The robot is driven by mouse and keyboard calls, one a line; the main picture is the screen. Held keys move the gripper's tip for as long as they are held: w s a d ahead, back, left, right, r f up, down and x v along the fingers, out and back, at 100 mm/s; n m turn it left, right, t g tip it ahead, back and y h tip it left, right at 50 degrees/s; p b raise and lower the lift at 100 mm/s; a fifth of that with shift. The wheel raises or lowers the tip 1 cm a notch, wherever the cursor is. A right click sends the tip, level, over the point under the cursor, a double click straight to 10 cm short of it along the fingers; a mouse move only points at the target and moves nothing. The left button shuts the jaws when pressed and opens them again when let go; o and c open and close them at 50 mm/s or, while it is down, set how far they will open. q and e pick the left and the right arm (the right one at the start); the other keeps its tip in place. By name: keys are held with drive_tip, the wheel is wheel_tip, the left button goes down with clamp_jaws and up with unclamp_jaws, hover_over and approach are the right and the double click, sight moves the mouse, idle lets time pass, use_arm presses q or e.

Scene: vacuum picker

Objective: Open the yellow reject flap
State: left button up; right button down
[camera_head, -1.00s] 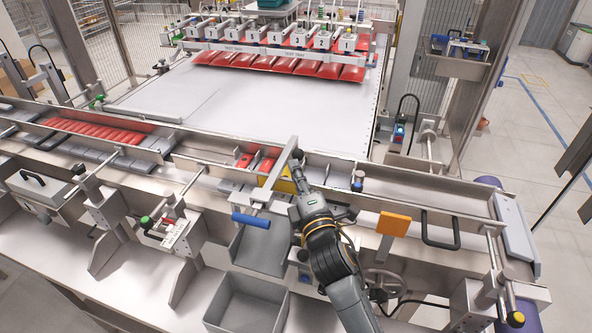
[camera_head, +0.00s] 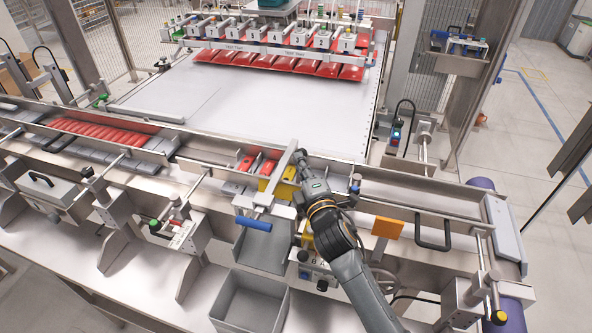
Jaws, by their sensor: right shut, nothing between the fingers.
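The yellow reject flap (camera_head: 284,187) sits in the steel channel at the front of the machine, just right of two red packs. A pale metal bar (camera_head: 278,174) crosses over it, and a lever with a blue handle (camera_head: 253,224) is at the bar's near end. My right gripper (camera_head: 302,158) is shut and empty beside the far end of the bar, above the flap's right side. My wrist hides part of the flap, and I cannot tell whether the fingers touch the bar or the flap. My left gripper is out of view.
A grey open bin (camera_head: 250,305) stands below, under a grey chute (camera_head: 262,248). An orange block (camera_head: 387,229) and a black handle (camera_head: 433,237) are right of my forearm. Red packs (camera_head: 100,132) lie in the channel at left. The white conveyor (camera_head: 250,112) behind is mostly clear.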

drive_tip(key=w+d+f+g, duration=0.1)
drive_tip(key=w+d+f, duration=0.1)
drive_tip(key=w, duration=0.6)
drive_tip(key=shift+d+f+m, duration=0.35)
drive_tip(key=shift+f+m, duration=0.05)
drive_tip(key=shift+f, duration=0.5)
idle(0.3)
